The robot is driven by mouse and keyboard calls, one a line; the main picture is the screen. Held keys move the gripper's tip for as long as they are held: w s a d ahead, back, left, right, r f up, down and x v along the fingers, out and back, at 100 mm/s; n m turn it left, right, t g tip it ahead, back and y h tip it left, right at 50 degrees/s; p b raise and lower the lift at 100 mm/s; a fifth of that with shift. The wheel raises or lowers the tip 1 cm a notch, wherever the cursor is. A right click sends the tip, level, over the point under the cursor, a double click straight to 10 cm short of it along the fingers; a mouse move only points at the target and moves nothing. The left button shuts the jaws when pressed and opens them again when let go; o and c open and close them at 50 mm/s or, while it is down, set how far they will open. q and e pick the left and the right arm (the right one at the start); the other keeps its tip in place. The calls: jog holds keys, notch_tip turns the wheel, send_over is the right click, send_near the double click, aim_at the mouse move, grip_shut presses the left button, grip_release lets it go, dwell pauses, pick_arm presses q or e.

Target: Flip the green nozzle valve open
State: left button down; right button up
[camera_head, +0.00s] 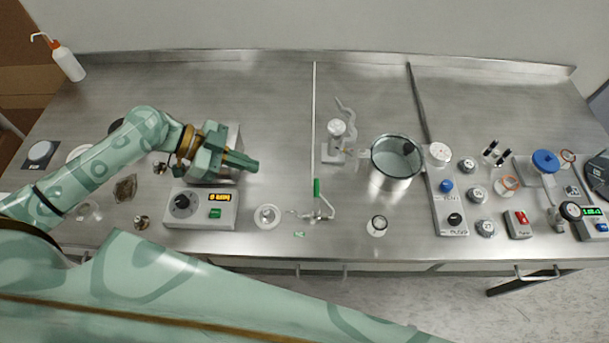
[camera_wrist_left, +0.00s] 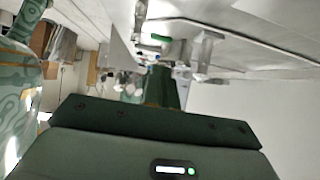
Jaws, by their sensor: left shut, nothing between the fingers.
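The green nozzle valve handle (camera_head: 317,187) is a small upright green lever on a thin metal fitting with a curved spout (camera_head: 325,212), near the front middle of the bench. It seems to line up with the thin vertical tube behind it. My left gripper (camera_head: 256,165) is shut and empty, over the bench to the left of the valve and apart from it, pointing right. In the left wrist view the shut fingers (camera_wrist_left: 162,88) point at the bench fittings, and a small green piece (camera_wrist_left: 160,38) shows beyond them, likely the valve handle. My right gripper is not in view.
A grey control box with a lit display (camera_head: 201,208) sits just below my left gripper. A small white round dish (camera_head: 267,216) lies left of the valve. A metal pot (camera_head: 395,160), a glass jar (camera_head: 377,225) and a white clamp stand (camera_head: 338,140) stand to its right.

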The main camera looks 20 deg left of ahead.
pick_arm(q)
send_near(316, 196)
jog(key=w+d+f, duration=0.3)
jog(key=d+f, duration=0.1)
jog(key=shift+w+d+f, duration=0.1)
jog(key=shift+w+d, duration=0.1)
jog(key=shift+w, duration=0.15)
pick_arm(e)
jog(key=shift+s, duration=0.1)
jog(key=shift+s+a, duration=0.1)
